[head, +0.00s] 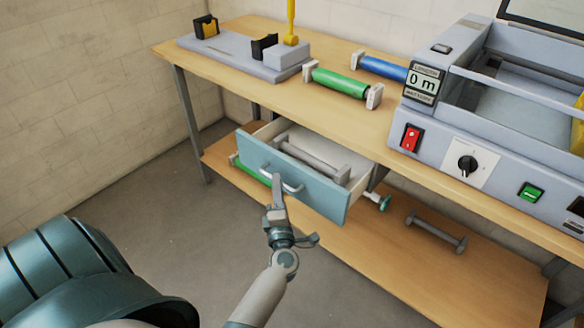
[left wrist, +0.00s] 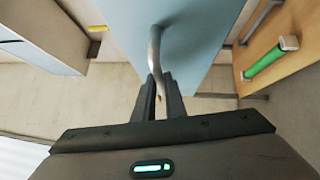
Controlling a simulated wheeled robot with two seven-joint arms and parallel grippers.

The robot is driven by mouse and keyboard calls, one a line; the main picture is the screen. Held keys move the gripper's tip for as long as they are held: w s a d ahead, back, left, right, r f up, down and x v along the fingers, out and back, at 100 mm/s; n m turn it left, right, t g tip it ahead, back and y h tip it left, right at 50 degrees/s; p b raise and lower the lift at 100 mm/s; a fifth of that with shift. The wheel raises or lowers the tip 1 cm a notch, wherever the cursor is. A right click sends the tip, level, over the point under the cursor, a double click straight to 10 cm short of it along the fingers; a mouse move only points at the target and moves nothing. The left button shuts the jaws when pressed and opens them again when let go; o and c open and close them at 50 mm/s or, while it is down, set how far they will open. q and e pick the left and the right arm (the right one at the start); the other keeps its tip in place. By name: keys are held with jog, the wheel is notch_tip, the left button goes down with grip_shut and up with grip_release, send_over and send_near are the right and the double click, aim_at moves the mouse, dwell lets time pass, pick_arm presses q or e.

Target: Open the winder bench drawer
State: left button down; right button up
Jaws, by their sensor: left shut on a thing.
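The winder bench drawer (head: 307,187) has a blue-teal front and stands pulled out from under the wooden bench top. Its silver bar handle (head: 292,188) is on the front face. My left gripper (head: 278,185) is shut on this handle, near its left part in the head view. In the left wrist view the handle (left wrist: 155,50) runs down between the two fingers (left wrist: 158,90), with the blue drawer front (left wrist: 195,40) behind it. A grey roller core (head: 312,160) lies inside the drawer. My right gripper is not in view.
The lower shelf (head: 400,255) carries a grey core (head: 436,232) and a green roll partly hidden by the drawer. The floor (head: 190,225) in front is clear.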

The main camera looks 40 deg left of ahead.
pick_arm(q)
jog(key=s+a+p, duration=0.1)
jog(key=s, duration=1.7)
jog(key=shift+s+a, duration=0.2)
jog(key=shift+s, duration=0.05)
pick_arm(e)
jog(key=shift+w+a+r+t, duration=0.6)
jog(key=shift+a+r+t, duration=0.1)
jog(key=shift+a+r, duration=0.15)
pick_arm(q)
jog(key=shift+f, duration=0.1)
jog(key=c, duration=1.8)
grip_release()
